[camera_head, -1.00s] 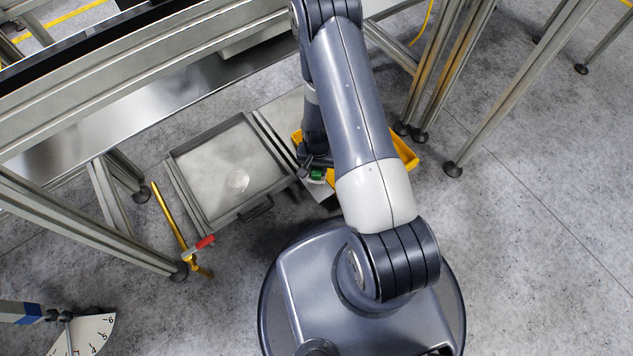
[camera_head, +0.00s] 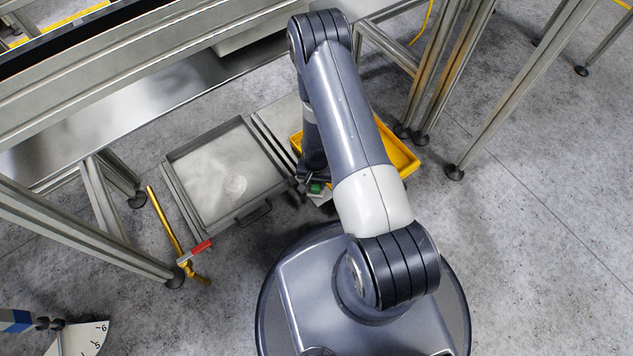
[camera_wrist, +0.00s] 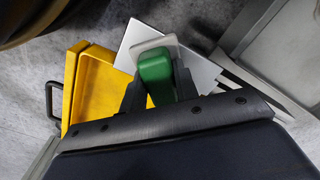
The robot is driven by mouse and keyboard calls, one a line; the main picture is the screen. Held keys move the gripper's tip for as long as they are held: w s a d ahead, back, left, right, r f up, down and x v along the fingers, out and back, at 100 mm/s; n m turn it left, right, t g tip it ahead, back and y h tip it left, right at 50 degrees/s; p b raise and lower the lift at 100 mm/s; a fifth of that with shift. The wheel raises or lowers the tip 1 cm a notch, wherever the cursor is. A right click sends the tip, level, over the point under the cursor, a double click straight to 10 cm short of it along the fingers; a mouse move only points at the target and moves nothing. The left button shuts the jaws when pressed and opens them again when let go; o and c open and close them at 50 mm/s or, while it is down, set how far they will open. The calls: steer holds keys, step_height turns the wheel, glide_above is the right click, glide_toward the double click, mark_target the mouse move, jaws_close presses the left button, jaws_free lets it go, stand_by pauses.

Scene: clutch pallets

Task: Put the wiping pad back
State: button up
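The wiping pad (camera_wrist: 155,70) has a green grip on a pale grey base. My gripper (camera_wrist: 160,88) has a dark finger on each side of the green grip and appears closed on it. In the head view the green of the pad (camera_head: 316,188) shows at the end of my arm, beside the yellow bin (camera_head: 402,157). A pale flat plate (camera_wrist: 203,68) lies behind and below the pad in the wrist view; whether the pad touches it I cannot tell. My arm hides part of the bin.
A shallow metal tray (camera_head: 190,150) with a front handle stands left of my gripper. A gold bar clamp with a red grip (camera_head: 200,247) lies on the floor further left. Metal frame legs (camera_head: 455,170) stand to the right. Open floor lies at lower right.

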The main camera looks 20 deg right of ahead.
steer(key=o, duration=0.4)
step_height(320, 180, up, 12)
steer(key=p, duration=0.4)
steer(key=shift+r, duration=0.15)
